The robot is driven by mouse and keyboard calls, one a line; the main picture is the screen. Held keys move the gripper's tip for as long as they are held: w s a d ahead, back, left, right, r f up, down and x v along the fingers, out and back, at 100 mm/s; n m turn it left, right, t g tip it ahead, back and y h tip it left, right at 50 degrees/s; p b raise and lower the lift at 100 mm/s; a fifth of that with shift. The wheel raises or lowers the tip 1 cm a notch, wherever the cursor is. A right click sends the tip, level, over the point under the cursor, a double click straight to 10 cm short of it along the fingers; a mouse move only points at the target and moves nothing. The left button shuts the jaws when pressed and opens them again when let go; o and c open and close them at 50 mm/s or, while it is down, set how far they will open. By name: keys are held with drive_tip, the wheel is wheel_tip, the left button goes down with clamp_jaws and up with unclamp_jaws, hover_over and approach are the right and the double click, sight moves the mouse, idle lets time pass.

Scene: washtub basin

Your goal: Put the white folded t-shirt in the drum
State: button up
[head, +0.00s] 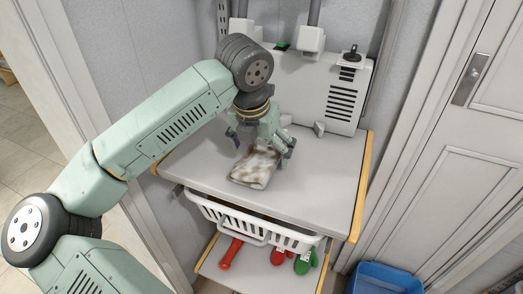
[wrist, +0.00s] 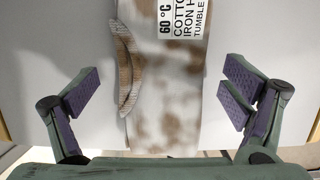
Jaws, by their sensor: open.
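The white folded t-shirt (head: 255,165) lies on the grey worktop, blotched with brown stains. In the wrist view the t-shirt (wrist: 172,85) runs up the middle, with a ribbed edge on its left and a printed care label at the top. My gripper (head: 261,146) is open over the back part of the t-shirt. In the wrist view its purple-padded fingers (wrist: 160,94) stand apart on either side of the cloth, with nothing held. I cannot make out a drum in either view.
The worktop (head: 320,185) is clear to the right of the t-shirt. A white slotted housing (head: 345,95) stands behind. A white basket (head: 290,240) hangs below the front edge, above a shelf with red and green items. A blue tub (head: 385,280) is at lower right.

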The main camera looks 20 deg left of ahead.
drive_tip(key=shift+c, duration=0.3)
drive_tip(key=c, duration=1.4)
